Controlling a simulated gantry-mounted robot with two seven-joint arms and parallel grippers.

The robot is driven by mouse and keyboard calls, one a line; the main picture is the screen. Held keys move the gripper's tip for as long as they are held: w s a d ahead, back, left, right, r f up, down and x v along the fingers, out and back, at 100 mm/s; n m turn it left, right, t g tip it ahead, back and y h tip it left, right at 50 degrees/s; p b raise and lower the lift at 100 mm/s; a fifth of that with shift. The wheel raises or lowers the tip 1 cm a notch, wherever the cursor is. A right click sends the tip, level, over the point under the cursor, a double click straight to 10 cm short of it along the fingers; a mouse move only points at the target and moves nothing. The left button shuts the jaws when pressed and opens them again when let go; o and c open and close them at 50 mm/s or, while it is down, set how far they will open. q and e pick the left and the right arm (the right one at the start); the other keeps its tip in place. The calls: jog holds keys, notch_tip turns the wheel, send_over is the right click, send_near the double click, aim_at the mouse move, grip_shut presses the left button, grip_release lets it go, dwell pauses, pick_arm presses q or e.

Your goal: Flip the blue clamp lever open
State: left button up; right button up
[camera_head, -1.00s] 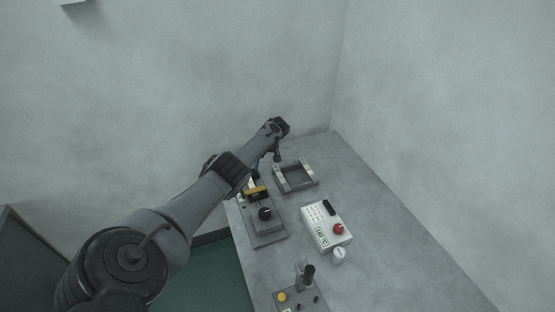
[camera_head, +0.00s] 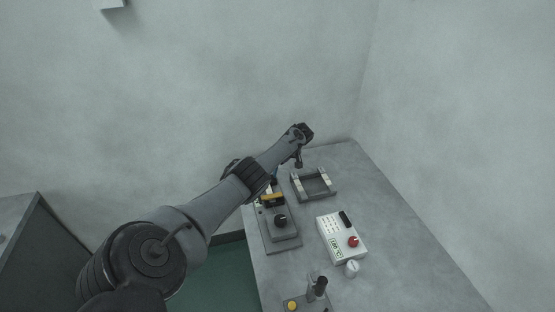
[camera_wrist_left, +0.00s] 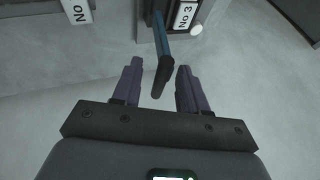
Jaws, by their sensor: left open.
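The blue clamp lever (camera_wrist_left: 161,36) shows in the left wrist view as a narrow blue bar with a black end. It slants down from a grey fixture at the top, and its black end lies between my left gripper's fingers. My left gripper (camera_wrist_left: 158,68) is open, with one purple-grey finger on each side of the lever and a gap visible on both sides. In the head view my left gripper (camera_head: 298,161) is beyond the dark knob unit, by the far edge of the table. The lever is mostly hidden there by my arm. My right gripper is not in view.
A grey U-shaped frame (camera_head: 324,192) stands right of my gripper on the table (camera_head: 400,240). A white control box (camera_head: 340,236) with a red knob, a knob unit (camera_head: 282,238) and a lever unit (camera_head: 305,301) stand nearer. White "No" labels (camera_wrist_left: 185,16) flank the lever. The table's right side is clear.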

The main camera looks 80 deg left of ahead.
pick_arm(q)
jog(key=p+v, duration=0.3)
jog(key=v, duration=0.6)
jog(key=shift+w, duration=0.1)
jog(key=shift+d, duration=0.15)
